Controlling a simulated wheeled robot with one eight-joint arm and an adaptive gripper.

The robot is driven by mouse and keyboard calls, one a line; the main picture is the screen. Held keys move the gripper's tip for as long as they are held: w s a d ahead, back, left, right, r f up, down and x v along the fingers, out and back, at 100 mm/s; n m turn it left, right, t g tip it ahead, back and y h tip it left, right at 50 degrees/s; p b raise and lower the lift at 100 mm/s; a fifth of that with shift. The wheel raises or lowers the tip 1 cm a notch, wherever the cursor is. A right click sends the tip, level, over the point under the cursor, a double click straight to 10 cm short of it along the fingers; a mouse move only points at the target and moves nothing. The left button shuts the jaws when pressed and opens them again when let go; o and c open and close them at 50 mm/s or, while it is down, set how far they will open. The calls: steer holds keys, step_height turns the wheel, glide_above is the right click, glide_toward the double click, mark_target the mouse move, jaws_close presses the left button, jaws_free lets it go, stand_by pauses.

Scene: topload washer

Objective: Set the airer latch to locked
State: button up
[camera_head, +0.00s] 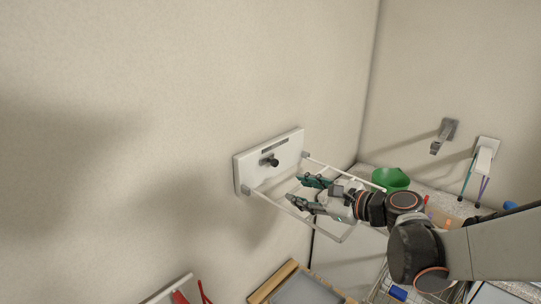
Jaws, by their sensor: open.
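The airer is a white wall plate (248,172) with a white rail frame (338,236) folded out from it towards the right. A small dark latch knob (272,161) sits on the plate's face, below a dark slot. Which setting the latch is in cannot be told. My gripper (297,191) is to the right of and below the latch, over the rail frame.
A green bowl (391,179) stands behind my arm at the right. A grey wall hook (443,136) and a white holder (485,157) are on the right wall. A wood-edged tray (272,283) and red-handled item (180,297) are below. The left wall is bare.

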mark_target(277, 163)
steer(key=w+d+m+t+y, duration=0.2)
steer(key=w+d+m, duration=0.2)
steer(key=w+m, duration=0.15)
steer(key=shift+m, duration=0.35)
steer(key=b+x, duration=0.1)
steer(key=x, duration=1.2)
steer(key=shift+s+a, duration=0.1)
steer(key=shift+a, duration=0.05)
jaws_close()
